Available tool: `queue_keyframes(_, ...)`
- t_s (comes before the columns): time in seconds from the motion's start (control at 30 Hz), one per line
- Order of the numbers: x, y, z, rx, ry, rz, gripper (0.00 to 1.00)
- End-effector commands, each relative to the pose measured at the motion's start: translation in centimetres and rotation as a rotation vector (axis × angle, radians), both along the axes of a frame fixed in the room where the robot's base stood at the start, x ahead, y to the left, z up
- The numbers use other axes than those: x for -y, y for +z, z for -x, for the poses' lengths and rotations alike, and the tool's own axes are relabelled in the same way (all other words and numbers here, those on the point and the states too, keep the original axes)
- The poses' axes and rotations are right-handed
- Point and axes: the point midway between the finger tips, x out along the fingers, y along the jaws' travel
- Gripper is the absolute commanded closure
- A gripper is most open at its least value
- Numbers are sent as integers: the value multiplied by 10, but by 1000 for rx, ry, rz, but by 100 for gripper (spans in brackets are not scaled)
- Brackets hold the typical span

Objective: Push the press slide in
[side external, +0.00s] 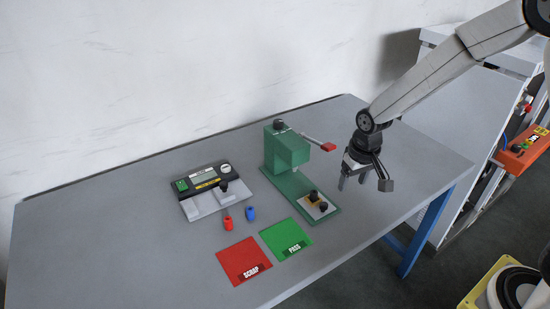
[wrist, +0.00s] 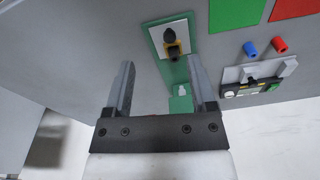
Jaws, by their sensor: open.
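The green press (side external: 283,158) stands upright on a long green base on the table. A pale slide plate (side external: 327,209) with black and yellow parts sits at the base's front end, out from under the press head. The slide plate also shows in the wrist view (wrist: 184,31), at top centre. The press has a lever with a red grip (side external: 328,147) reaching to the right. My gripper (side external: 353,182) is open and empty above the table, right of the press. In the wrist view, my gripper's fingers (wrist: 160,66) are apart with nothing between them.
A grey gauge device (side external: 205,190) with a display is left of the press. A red cylinder (side external: 227,223) and a blue cylinder (side external: 250,213) lie near it. A red SCRAP mat (side external: 240,258) and a green PASS mat (side external: 283,240) are in front. The table's right end is clear.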

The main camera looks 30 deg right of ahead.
Motion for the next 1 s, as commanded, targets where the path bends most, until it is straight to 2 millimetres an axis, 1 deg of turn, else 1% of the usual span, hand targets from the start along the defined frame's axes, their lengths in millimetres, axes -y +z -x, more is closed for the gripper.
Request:
queue_keyframes(0.03,0,-8,-11,-13,-12,-1,28)
queue_keyframes(0.2,-1,-32,-41,-54,-56,-4,28)
queue_keyframes(0.3,-2,-45,-56,-72,-79,-5,28)
queue_keyframes(0.4,-2,-57,-68,-89,-98,-6,28)
queue_keyframes(0.5,-3,-66,-75,-100,-112,-6,28)
queue_keyframes(0.63,-3,-71,-79,-106,-120,-6,28)
queue_keyframes(0.87,-3,-72,-80,-107,-121,-6,28)
queue_keyframes(1.0,-3,-77,-80,-107,-121,-6,28)
